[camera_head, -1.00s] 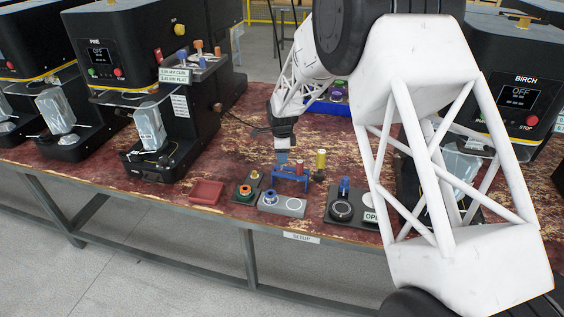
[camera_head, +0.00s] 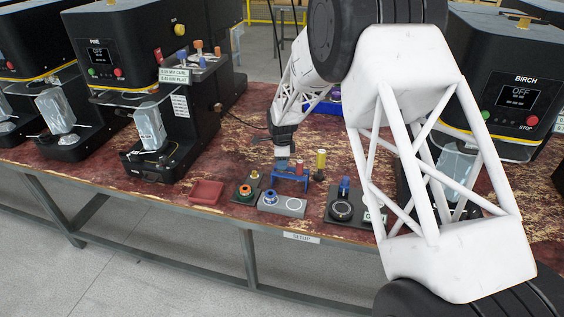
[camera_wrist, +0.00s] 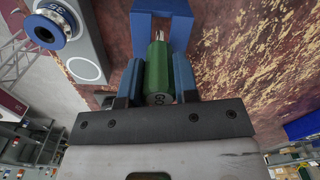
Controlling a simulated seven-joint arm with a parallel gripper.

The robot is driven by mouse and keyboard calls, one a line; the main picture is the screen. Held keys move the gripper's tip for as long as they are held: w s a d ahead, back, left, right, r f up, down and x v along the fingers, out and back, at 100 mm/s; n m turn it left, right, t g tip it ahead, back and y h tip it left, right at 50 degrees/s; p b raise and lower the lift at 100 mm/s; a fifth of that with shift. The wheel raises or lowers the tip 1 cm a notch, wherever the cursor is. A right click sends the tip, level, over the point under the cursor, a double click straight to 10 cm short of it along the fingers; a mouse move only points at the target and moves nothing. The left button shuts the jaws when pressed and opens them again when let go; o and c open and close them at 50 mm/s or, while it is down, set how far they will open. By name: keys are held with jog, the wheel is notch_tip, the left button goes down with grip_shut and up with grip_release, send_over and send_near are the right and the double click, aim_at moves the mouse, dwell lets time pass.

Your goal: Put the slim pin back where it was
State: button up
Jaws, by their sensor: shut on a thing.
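The slim pin (camera_wrist: 159,72) has a green body marked "GO" and a thin silver tip in the wrist view. My gripper (camera_wrist: 157,82) is shut on its green body, with a blue finger on each side. The silver tip points at a blue stand (camera_wrist: 163,24), between its two arms; I cannot tell whether it touches. In the head view my gripper (camera_head: 283,158) is just over the blue stand (camera_head: 291,179). The pin is hard to make out there. A red-topped piece (camera_head: 300,169) shows at the stand's right.
A yellow-topped post (camera_head: 321,161) stands close right of the stand. A grey block with a blue ring (camera_head: 283,205) lies in front. A dark dial block (camera_head: 345,207) is right.

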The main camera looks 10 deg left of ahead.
jog(key=shift+f, duration=0.35)
jog(key=o, duration=0.9)
jog(key=shift+c, duration=0.2)
notch_tip(320, 180, up, 13)
jog(key=shift+f, duration=0.1)
dwell(0.7)
dwell(0.3)
